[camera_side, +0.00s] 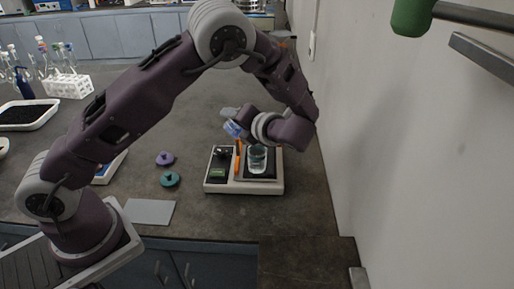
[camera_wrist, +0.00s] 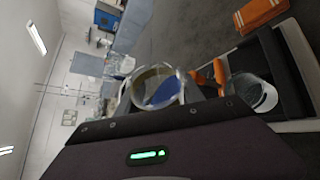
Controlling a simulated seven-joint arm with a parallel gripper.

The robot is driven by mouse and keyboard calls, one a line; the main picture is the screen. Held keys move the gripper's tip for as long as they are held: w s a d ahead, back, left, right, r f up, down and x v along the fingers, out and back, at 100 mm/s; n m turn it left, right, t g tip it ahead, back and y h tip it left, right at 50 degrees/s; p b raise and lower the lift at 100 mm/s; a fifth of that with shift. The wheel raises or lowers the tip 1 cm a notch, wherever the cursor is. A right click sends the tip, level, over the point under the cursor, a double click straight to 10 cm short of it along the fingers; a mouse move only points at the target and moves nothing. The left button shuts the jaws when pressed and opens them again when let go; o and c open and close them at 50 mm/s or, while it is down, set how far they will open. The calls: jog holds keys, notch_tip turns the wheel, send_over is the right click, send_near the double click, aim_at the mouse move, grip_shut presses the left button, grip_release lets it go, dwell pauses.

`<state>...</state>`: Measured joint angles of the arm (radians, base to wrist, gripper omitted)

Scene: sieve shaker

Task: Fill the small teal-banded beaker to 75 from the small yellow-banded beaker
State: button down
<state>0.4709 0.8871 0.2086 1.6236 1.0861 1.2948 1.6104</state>
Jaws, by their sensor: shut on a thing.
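My gripper (camera_side: 232,118) is shut on a small clear beaker (camera_side: 235,129), held tilted above the left part of the balance. In the wrist view this beaker (camera_wrist: 158,88) has a yellowish tint near its rim and blue liquid inside. A second clear beaker (camera_side: 257,160) stands upright on the balance pan, below and right of the held one. It also shows in the wrist view (camera_wrist: 250,92). I cannot make out its band or fill level clearly. No pouring stream is visible.
The balance (camera_side: 270,188) has a small green display (camera_side: 218,174). An orange strip (camera_side: 238,160) stands by the pan. Purple (camera_side: 165,159) and teal (camera_side: 171,179) knobbed discs and a grey plate (camera_side: 150,211) lie left. A white rack (camera_side: 68,86) is far left; a wall is right.

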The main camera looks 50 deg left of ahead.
aim_at(225, 128)
jog(key=shift+r+m+g, duration=0.2)
jog(key=shift+m+g, duration=0.1)
jog(key=shift+m, duration=0.1)
dwell(1.2)
jog(key=shift+f+m+y, duration=0.35)
jog(key=shift+m+y, duration=0.05)
jog(key=shift+m, duration=0.2)
dwell(2.5)
jog(key=n, duration=0.1)
jog(key=s+n+t+h, duration=0.1)
jog(key=n, duration=0.1)
jog(key=n+t, duration=0.1)
jog(key=shift+s+a+r+n+h, duration=0.15)
jog(key=shift+s+a+n+h, duration=0.15)
jog(key=shift+n+h, duration=0.1)
jog(key=shift+s+a+f+n+t+h, duration=0.15)
jog(key=shift+s+f+n+t, duration=0.15)
jog(key=shift+s+n+t, duration=0.2)
jog(key=shift+s+a+f+n+t+h, duration=0.15)
jog(key=shift+s+f+n+t, duration=0.1)
jog(key=shift+s+n+t, duration=0.2)
jog(key=shift+s+a+f+n+t+p, duration=0.2)
jog(key=shift+s+f+n+t, duration=0.1)
jog(key=shift+f+n, duration=0.2)
jog(key=shift+s+a+f+n+t+p, duration=0.15)
jog(key=shift+s+f+n+t, duration=0.15)
jog(key=shift+f, duration=0.2)
jog(key=shift+w+d, duration=0.1)
jog(key=shift+d, duration=0.05)
